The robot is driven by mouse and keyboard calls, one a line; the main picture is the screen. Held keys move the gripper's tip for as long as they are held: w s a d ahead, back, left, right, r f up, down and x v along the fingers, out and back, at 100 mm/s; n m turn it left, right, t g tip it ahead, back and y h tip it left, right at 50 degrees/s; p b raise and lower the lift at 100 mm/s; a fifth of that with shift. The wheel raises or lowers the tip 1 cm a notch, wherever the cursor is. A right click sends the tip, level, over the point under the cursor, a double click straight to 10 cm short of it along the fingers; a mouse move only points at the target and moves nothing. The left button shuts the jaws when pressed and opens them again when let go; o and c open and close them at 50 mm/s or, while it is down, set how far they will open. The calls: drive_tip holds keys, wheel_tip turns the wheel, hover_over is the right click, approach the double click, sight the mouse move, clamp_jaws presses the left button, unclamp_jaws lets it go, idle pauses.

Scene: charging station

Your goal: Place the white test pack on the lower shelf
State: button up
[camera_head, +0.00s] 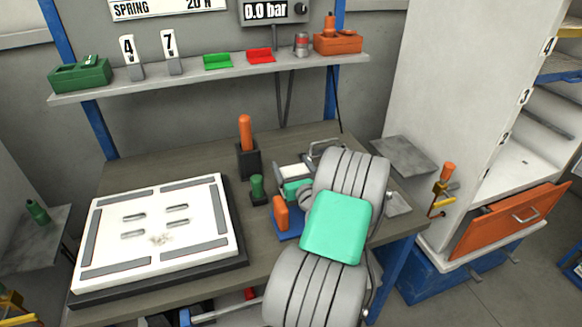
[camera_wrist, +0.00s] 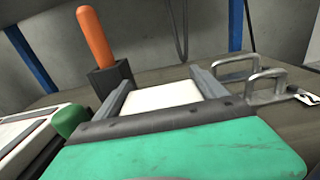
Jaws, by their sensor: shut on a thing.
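The white test pack (camera_wrist: 160,96) sits between the two grey fingers of my gripper (camera_wrist: 163,88) in the wrist view. My gripper is shut on it. In the head view the white pack (camera_head: 294,170) shows small beyond my arm, over the right part of the bench; the arm partly hides the area. I cannot tell whether the pack touches the bench top.
Metal handles (camera_wrist: 250,75) stand close right of my gripper. An orange-handled tool in a black holder (camera_wrist: 108,75) and a green knob (camera_wrist: 70,120) are at left. A white plate (camera_head: 155,255) fills the bench's left. A wall shelf (camera_head: 210,77) holds several small items.

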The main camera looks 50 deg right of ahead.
drive_tip(key=shift+f, duration=0.1)
drive_tip(key=o, duration=1.7)
drive_tip(key=shift+f, duration=0.1)
drive_tip(key=shift+o, duration=0.2)
